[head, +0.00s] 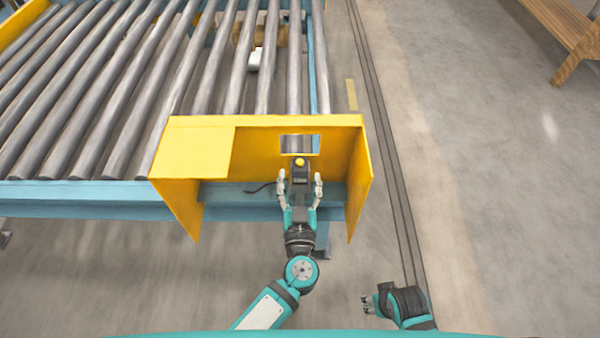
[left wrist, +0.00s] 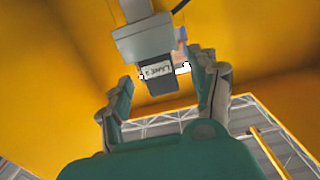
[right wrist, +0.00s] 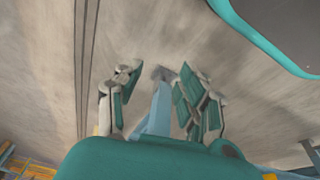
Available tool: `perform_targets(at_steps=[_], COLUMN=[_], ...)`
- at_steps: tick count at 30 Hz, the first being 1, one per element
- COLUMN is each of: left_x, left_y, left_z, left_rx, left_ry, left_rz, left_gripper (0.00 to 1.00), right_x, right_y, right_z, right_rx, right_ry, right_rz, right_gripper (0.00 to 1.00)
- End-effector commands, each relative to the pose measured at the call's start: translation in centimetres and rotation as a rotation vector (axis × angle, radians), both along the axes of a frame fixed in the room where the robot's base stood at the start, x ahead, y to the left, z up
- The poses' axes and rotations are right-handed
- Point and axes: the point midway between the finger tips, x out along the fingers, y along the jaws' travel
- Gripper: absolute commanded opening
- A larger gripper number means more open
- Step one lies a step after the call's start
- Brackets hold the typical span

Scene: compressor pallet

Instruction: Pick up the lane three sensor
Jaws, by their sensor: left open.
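The lane three sensor (head: 300,170) is a small dark box with a yellow top, at the yellow guard's front opening. In the left wrist view the sensor (left wrist: 158,72) shows a grey body, a dark lower part and a white label that seems to read "LANE 3". My left gripper (head: 300,184) is open, with one finger on each side of the sensor; I cannot tell whether they touch it. The left gripper's fingers also show in the left wrist view (left wrist: 166,88). My right gripper (head: 367,305) is empty and open, low at the right, away from the sensor.
The yellow guard (head: 270,135) has side walls and a small window above the sensor. A dark cable (head: 260,188) runs left of the sensor. The roller conveyor (head: 120,90) lies behind and left. A wooden bench (head: 570,35) stands far right; the floor (head: 480,180) between is clear.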

Motion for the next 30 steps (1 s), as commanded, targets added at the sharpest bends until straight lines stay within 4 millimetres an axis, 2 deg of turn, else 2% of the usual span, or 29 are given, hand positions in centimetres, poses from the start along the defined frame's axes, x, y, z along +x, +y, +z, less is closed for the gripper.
perform_targets(at_steps=[1, 6, 15, 30], left_x=[1.0, 3.1, 3.7, 3.6], left_y=[0.0, -0.1, -0.1, -0.1], left_z=[0.0, 0.0, 0.1, 0.1], left_rx=[-0.001, 0.000, 0.000, 0.000], left_ry=[-0.005, -0.002, -0.001, -0.001], left_rz=[0.000, -0.001, -0.001, -0.001], left_gripper=[0.62, 0.62, 0.62, 0.00], right_x=[0.3, 0.6, 0.6, 0.6], right_y=[0.0, 0.0, 0.0, 0.0], right_z=[0.6, 2.7, 3.4, 3.4], right_rx=[0.001, 0.001, 0.001, 0.001], right_ry=[-0.008, -0.017, -0.018, -0.019], right_rz=[-0.001, -0.003, -0.003, -0.003], right_gripper=[0.40, 0.40, 0.40, 0.40])
